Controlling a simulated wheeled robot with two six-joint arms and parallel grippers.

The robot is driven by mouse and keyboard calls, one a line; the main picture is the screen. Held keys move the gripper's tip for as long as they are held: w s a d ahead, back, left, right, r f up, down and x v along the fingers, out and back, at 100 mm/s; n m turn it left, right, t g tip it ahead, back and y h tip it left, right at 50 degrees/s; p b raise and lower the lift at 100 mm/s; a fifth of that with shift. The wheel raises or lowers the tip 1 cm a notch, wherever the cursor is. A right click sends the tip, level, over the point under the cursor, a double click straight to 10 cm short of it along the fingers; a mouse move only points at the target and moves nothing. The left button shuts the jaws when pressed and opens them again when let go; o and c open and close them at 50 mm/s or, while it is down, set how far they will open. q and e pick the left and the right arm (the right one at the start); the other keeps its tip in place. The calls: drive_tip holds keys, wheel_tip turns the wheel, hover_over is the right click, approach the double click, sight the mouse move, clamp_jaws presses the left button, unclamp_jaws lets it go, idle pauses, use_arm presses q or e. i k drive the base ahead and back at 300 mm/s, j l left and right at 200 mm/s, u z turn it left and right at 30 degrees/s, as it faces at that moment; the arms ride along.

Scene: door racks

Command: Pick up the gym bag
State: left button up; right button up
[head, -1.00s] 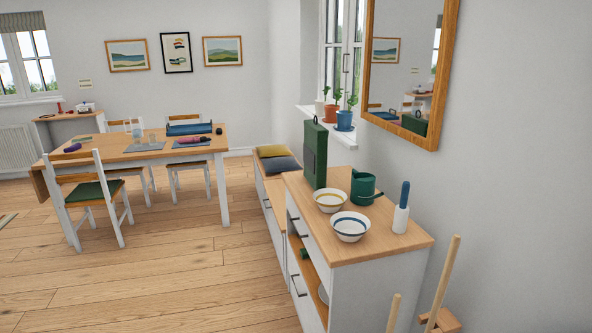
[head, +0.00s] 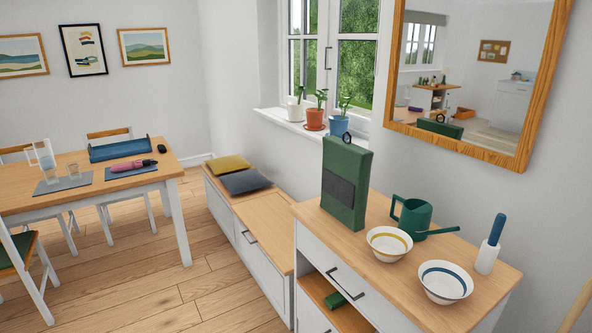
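A green, upright, box-shaped bag (head: 346,184) with a dark front panel and a black loop on top stands on the wooden top of the white sideboard (head: 430,301). It looks most like the gym bag, though I cannot be certain. Neither of my grippers is in view.
Two bowls (head: 390,243) (head: 445,281) and a blue-handled brush in a white holder (head: 490,244) stand on the sideboard. A low bench (head: 262,226) with two cushions adjoins it. The dining table (head: 90,195) and chairs are at left. Wooden floor lies clear between.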

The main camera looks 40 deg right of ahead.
sight(346, 168)
drive_tip(key=i+z, duration=0.1)
drive_tip(key=i, duration=0.75)
drive_tip(key=i+j+z, duration=0.15)
drive_tip(key=i, duration=0.75)
drive_tip(key=i+z, duration=0.25)
drive_tip(key=z, duration=0.2)
drive_tip(key=i+z, duration=0.25)
drive_tip(key=z, duration=0.15)
drive_tip(key=i+j+z, duration=0.1)
drive_tip(key=i+z, duration=0.15)
drive_tip(key=z, duration=0.2)
